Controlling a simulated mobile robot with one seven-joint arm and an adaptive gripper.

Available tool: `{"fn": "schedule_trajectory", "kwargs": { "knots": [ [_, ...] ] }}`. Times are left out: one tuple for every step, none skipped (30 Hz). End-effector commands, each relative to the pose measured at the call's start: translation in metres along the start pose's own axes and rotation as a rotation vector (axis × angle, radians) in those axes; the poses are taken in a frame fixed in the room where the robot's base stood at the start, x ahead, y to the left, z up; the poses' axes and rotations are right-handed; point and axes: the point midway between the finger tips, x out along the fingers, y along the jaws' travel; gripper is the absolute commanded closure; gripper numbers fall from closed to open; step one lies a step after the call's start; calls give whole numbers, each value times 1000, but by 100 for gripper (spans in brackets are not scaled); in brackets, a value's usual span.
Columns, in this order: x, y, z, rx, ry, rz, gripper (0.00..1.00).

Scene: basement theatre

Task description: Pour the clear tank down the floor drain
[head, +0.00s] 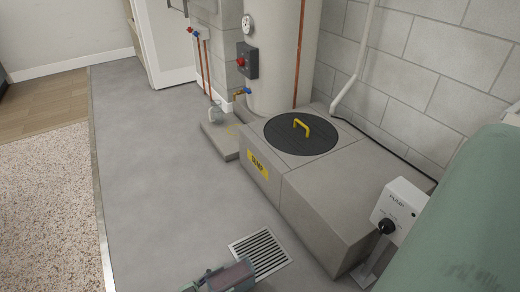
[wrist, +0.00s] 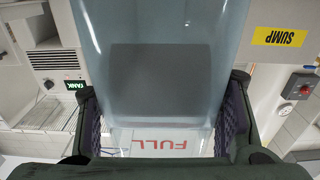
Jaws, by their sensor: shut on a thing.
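The clear tank (wrist: 150,30) fills the middle of the wrist view, see-through and bluish, with a darker grey area behind or inside it and red FULL lettering that reads upside down. My gripper (wrist: 160,118) is shut on it, one dark padded finger on each side. The floor drain (head: 260,253) is a pale slatted grate in the grey floor in the head view. A small, partly cut-off piece at the bottom edge, just left of and in front of the drain, seems to be my gripper or the tank. The tank's water level is unclear.
The grey sump box (head: 330,205) with a round black lid (head: 300,133) and yellow handle stands just behind and right of the drain. A white pump switch box (head: 400,207) stands at the right. The floor (head: 165,190) to the left is clear.

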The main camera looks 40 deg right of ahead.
Motion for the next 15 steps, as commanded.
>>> {"fn": "schedule_trajectory", "kwargs": {
  "knots": [
    [8,4,-7,-12,11,2,100],
    [8,4,-9,-15,5,3,100],
    [9,3,-12,-19,-7,3,100],
    [8,1,-14,-22,-19,1,100],
    [8,1,-16,-28,-29,1,100],
    [8,-1,-19,-36,-45,1,100],
    [9,-1,-21,-42,-58,1,100],
    [10,-2,-24,-49,-70,2,100],
    [12,-2,-27,-60,-88,4,100],
    [13,-3,-28,-67,-99,4,100],
    [14,-3,-29,-73,-111,3,100],
    [14,-5,-30,-81,-125,1,100],
    [15,-5,-30,-87,-135,0,100],
    [16,-6,-31,-92,-144,1,100],
    [17,-6,-31,-97,-155,1,100]
  ]
}}
